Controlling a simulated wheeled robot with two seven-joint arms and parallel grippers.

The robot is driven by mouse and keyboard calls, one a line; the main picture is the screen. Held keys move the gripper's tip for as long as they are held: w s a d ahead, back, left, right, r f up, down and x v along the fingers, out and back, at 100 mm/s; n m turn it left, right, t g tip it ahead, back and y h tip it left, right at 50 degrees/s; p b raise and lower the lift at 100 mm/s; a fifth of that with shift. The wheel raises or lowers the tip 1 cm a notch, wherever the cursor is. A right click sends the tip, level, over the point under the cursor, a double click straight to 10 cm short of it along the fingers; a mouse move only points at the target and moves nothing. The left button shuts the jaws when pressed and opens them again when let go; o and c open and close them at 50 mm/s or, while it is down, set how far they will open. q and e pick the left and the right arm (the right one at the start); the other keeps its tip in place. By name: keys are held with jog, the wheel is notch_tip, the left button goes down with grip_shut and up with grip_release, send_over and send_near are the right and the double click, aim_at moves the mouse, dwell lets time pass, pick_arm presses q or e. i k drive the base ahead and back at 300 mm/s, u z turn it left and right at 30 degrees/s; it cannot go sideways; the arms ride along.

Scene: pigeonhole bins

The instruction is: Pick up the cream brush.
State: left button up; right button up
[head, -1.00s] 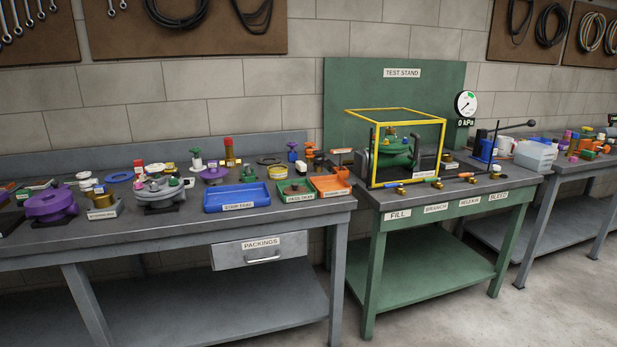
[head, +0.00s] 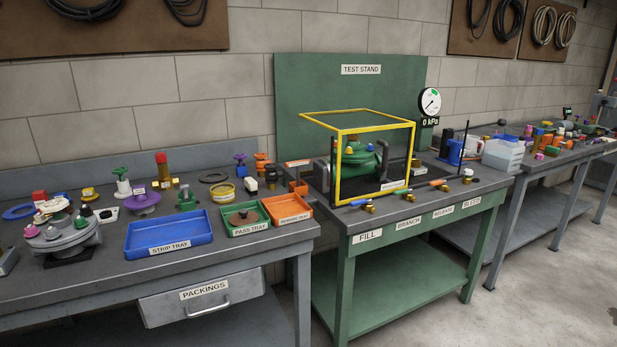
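I cannot make out a cream brush among the small items in the head view. Many small things on the benches are too small or overlapped to tell apart. Neither of my grippers is in view.
A grey bench holds a blue strip tray (head: 168,234), a green pass tray (head: 229,229) and an orange tray (head: 287,209). A green test stand (head: 345,240) carries a yellow frame (head: 341,170). A clear tub (head: 506,154) stands at its right end. Concrete floor (head: 540,290) is open at front right.

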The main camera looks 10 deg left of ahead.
aim_at(251, 185)
jog(key=u, duration=0.15)
jog(key=i, duration=1)
jog(key=u, duration=0.65)
